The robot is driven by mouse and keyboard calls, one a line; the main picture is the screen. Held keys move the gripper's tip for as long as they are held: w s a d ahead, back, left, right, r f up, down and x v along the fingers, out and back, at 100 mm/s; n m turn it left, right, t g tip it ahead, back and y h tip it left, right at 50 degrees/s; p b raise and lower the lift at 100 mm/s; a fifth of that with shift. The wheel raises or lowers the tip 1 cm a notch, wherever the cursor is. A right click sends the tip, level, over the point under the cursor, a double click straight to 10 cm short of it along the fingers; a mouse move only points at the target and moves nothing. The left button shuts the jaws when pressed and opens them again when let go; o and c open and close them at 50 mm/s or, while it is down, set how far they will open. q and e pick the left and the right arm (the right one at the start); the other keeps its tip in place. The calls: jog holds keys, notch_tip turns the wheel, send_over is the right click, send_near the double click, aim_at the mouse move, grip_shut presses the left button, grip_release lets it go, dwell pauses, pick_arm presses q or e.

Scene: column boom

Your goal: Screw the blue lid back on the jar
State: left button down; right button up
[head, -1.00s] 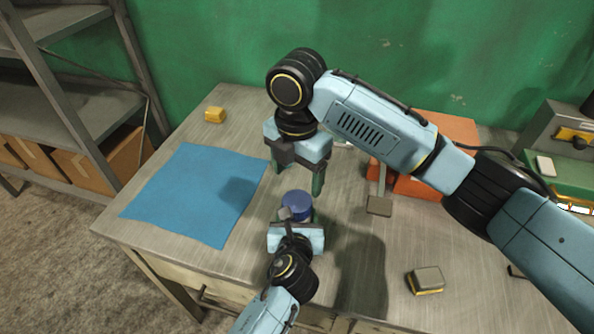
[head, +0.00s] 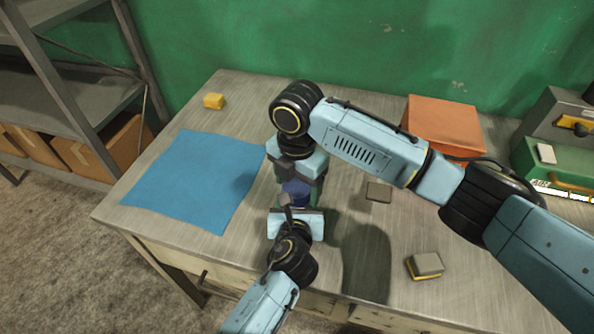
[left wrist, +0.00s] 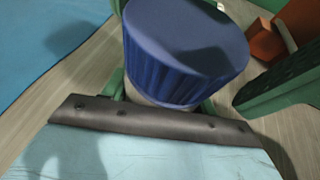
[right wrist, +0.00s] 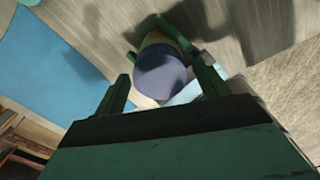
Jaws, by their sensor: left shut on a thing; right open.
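The blue lid (head: 296,190) sits on top of the jar, near the front of the table. In the left wrist view the lid (left wrist: 185,45) is large, with a ribbed side, and a pale strip of the jar (left wrist: 150,98) shows below it. My left gripper (head: 296,212) is shut on the jar from the front. My right gripper (head: 297,178) points down from above, with its open fingers close over the lid. In the right wrist view the lid (right wrist: 160,78) lies ahead of and between the two green fingers. I cannot tell whether they touch it.
A blue cloth (head: 195,180) lies to the left, with a yellow block (head: 214,101) behind it. An orange box (head: 442,125) stands at the back right. A grey pad (head: 378,192) and a grey-and-yellow sponge (head: 426,265) lie to the right.

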jog(key=shift+f, duration=0.25)
jog(key=c, duration=1)
jog(key=m, duration=0.6)
jog(key=o, duration=1.1)
